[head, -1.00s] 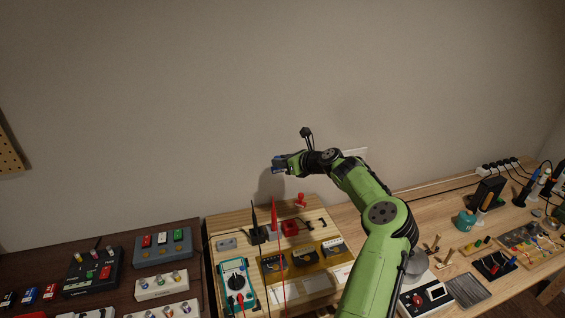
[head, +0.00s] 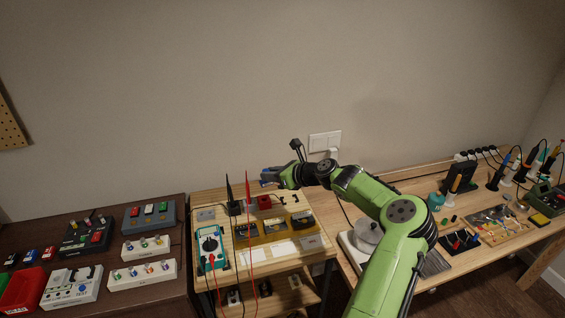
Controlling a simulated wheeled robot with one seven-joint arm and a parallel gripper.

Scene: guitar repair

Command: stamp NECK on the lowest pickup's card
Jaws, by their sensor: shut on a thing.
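My gripper (head: 270,178) is shut on a small bluish thing, too small to identify, above the back of the wooden bench board (head: 210,222). Its marking cannot be read. Three dark pickups, left (head: 247,231), middle (head: 274,226) and right (head: 302,219), sit in a row in an amber tray. Pale cards, left (head: 256,252), middle (head: 283,247) and right (head: 311,242), lie in front of them. A red box, perhaps an ink pad (head: 264,202), is behind the pickups, below my gripper. A small red stamp-like thing (head: 281,198) is just right of it, partly hidden.
A teal multimeter (head: 210,245) lies left of the tray. Its black probe (head: 229,188) and red probe (head: 247,188) stand upright close left of my gripper, with a red cable hanging in front. Soldering tools crowd the right bench.

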